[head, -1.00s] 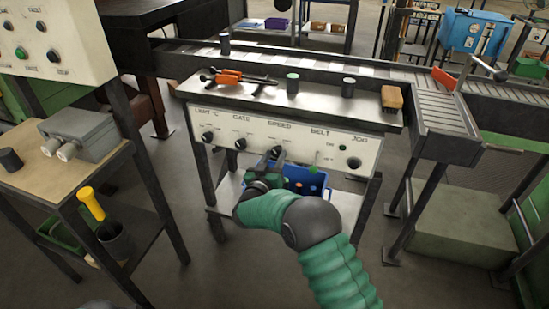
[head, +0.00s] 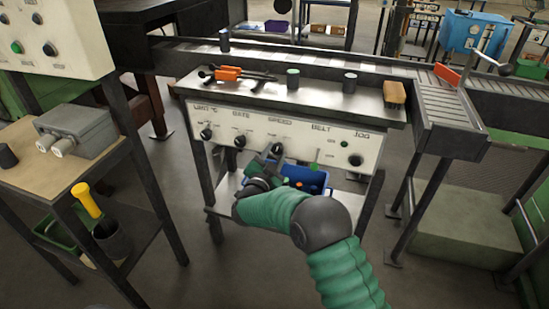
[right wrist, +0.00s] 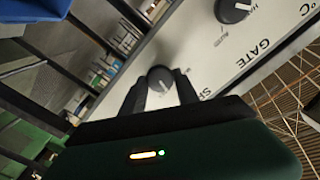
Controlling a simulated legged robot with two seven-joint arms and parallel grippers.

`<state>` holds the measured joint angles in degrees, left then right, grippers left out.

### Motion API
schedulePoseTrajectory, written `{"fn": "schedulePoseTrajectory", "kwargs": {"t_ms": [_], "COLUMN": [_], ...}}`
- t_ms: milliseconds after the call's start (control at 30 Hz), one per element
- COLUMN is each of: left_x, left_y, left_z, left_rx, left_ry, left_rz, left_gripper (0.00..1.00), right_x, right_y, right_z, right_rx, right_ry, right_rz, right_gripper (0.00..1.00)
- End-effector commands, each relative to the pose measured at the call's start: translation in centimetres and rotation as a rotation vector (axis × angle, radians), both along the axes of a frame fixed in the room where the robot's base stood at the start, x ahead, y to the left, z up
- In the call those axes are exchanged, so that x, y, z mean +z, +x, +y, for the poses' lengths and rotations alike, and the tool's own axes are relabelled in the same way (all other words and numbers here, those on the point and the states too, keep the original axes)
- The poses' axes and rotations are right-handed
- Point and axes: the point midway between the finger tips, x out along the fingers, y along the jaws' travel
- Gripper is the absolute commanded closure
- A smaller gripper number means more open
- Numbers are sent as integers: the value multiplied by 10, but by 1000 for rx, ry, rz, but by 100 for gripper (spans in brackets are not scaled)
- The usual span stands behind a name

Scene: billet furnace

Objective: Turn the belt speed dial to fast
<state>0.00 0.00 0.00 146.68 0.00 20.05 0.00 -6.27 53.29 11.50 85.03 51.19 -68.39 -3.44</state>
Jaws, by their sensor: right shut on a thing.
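The white control panel (head: 376,145) stands ahead, with a row of black dials under printed labels such as GATE, SPEED, BELT and JOG. The speed dial (head: 277,149) is a round black knob near the middle of the panel. My right gripper (head: 274,156) is at this dial, its fingers tilted in the head view. In the right wrist view the speed dial (right wrist: 160,79) sits between the two dark fingers, with a pale pointer mark on its face. The fingers are shut on it and partly cover its label. My left gripper is out of view.
A blue bin (head: 308,180) sits on the shelf below. Orange-handled tongs (head: 235,74) lie on top.

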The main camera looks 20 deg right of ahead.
Motion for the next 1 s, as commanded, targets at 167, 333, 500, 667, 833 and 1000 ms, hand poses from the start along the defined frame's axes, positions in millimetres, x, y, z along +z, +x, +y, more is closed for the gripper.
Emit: {"fn": "schedulePoseTrajectory", "kwargs": {"t_ms": [167, 333, 500, 667, 833, 1000], "left_x": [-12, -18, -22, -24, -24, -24], "left_y": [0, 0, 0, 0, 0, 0], "left_z": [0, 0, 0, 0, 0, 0], "left_rx": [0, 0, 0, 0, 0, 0], "left_ry": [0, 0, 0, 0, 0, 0], "left_rz": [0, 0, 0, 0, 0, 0], "left_gripper": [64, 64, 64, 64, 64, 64], "right_x": [-5, -4, -4, -4, -4, -4], "right_y": [0, 0, 0, 0, -1, -1], "right_z": [1, 0, 1, 1, 1, 1], "right_rx": [2, 1, 2, 2, 2, 1], "right_ry": [121, 210, 269, 300, 312, 312], "right_rz": [-76, -136, -175, -194, -201, -201], "right_gripper": [100, 100, 100, 100, 100, 100]}}
